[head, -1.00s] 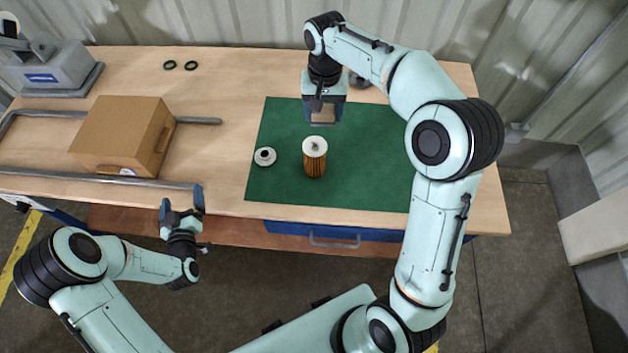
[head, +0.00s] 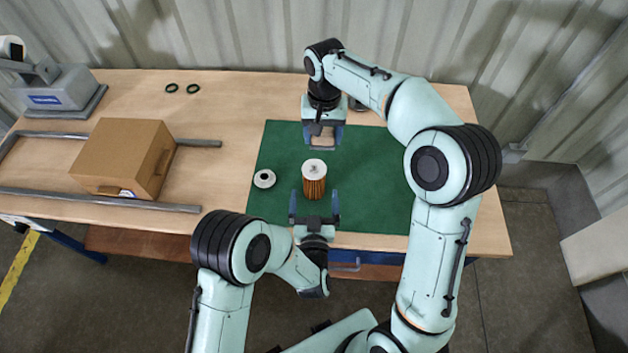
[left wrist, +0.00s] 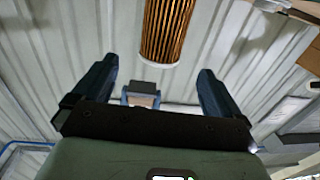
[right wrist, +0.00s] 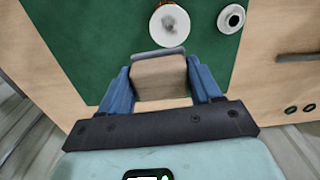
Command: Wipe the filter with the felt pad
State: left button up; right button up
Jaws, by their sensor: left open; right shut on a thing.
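The filter (head: 314,184), an orange-brown pleated cylinder with a white top cap, stands upright on the green mat (head: 375,185). Its top shows in the right wrist view (right wrist: 170,25) and its pleated side in the left wrist view (left wrist: 166,28). My left gripper (head: 314,206) is open and empty, just in front of the filter, its fingers pointing toward it. My right gripper (head: 323,138) is shut on the felt pad (right wrist: 160,78), a tan block with a grey face, held behind the filter and apart from it.
A white ring-shaped part (head: 264,179) lies on the mat left of the filter. A cardboard box (head: 122,158) stands between grey rails at left. Two dark rings (head: 182,88) and a grey machine (head: 58,92) are at the back left. The mat's right side is clear.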

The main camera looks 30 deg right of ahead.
pick_arm(q)
jog(key=x, duration=1)
jog(key=shift+w, duration=0.35)
jog(key=c, duration=1.1)
jog(key=shift+d, duration=0.1)
pick_arm(e)
send_over(322, 162)
jog(key=shift+f, duration=2.75)
